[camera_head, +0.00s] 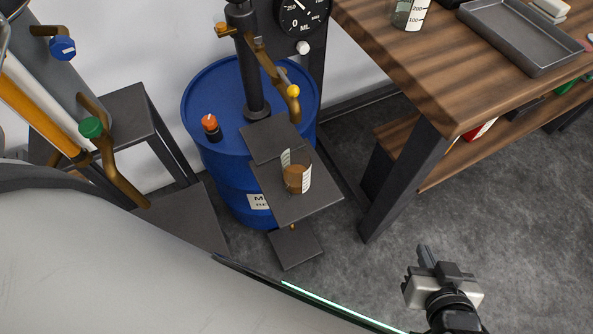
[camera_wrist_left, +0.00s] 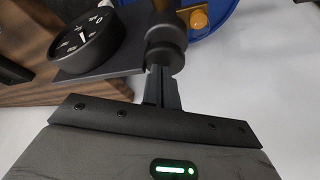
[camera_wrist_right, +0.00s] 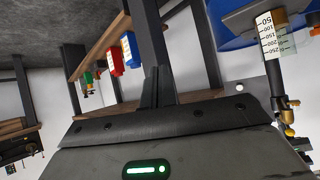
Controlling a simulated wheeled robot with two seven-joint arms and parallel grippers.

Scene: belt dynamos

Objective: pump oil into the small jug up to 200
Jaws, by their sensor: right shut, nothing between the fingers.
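The small jug (camera_head: 296,177) stands upright on a dark shelf plate (camera_head: 320,203) before the blue drum (camera_head: 215,110). Brown oil is in its lower part. In the right wrist view the jug (camera_wrist_right: 275,42) shows rolled over, with marks from 50 to 250; I cannot read the exact level. The pump post (camera_head: 250,60) rises from the drum, beside a brass pipe with a yellow knob (camera_head: 293,91). The dial (camera_head: 302,15) is cut off above. My right gripper (camera_head: 423,257) is shut and empty, low right. My left gripper (camera_wrist_left: 161,88) is near the dial (camera_wrist_left: 88,43); its opening is unclear.
A wooden table (camera_head: 400,60) at right bears a larger jug (camera_head: 409,14) and a grey tray (camera_head: 525,35). Brass pipes with green (camera_head: 91,127) and blue (camera_head: 62,48) knobs stand at left. The floor (camera_head: 500,190) between the table and my right gripper is clear.

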